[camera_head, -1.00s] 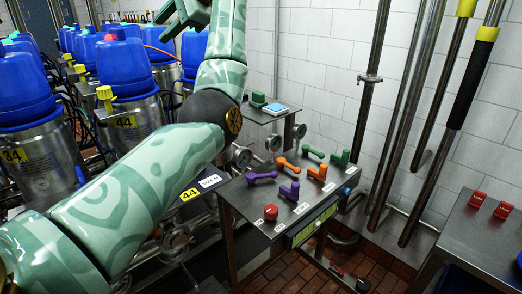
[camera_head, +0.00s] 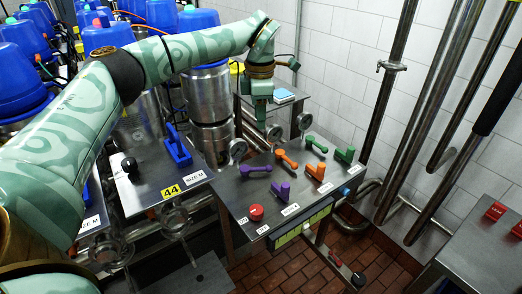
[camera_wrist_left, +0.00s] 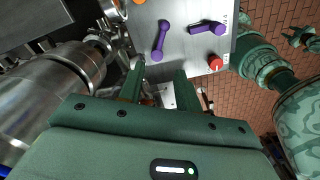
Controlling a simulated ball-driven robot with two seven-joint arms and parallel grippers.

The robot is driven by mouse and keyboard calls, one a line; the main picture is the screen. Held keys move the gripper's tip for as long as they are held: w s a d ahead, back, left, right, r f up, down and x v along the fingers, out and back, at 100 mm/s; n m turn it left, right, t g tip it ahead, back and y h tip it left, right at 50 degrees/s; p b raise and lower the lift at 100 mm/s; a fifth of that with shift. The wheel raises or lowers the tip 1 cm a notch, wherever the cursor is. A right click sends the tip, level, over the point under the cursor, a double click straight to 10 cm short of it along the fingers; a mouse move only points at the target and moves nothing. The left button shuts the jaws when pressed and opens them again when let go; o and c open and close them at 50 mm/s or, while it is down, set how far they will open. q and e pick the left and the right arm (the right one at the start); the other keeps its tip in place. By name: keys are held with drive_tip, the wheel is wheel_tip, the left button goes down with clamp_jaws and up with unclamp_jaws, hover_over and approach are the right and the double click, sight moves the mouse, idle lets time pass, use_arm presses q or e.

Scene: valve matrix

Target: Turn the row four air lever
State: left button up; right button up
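On a steel panel (camera_head: 238,192) stand levers in pairs: purple (camera_head: 280,191), orange (camera_head: 315,171) and green (camera_head: 344,155) upright ones, and a flat-lying purple (camera_head: 255,170), orange (camera_head: 287,159) and green (camera_head: 316,144) one. A red knob (camera_head: 256,212) sits at the front. The labels are too small to read, so I cannot tell which lever is row four air. My left gripper (camera_head: 261,112) points down behind the panel's far left edge. In the left wrist view its fingers (camera_wrist_left: 158,82) are apart and empty, near the flat purple lever (camera_wrist_left: 159,41). A dark green claw-like part (camera_wrist_left: 303,38), probably my right gripper, shows small.
A side table with a blue lever (camera_head: 177,146) and a black knob (camera_head: 130,165) stands left of the panel. Steel canisters (camera_head: 208,95) stand behind. Pipes (camera_head: 395,130) run along the tiled wall at right.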

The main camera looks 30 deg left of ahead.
sight(256, 169)
use_arm(q)
drive_tip(key=f+b, duration=0.2)
drive_tip(key=f, duration=1.4)
drive_tip(key=shift+s+f, duration=0.1)
drive_tip(key=shift+s, duration=0.1)
clamp_jaws()
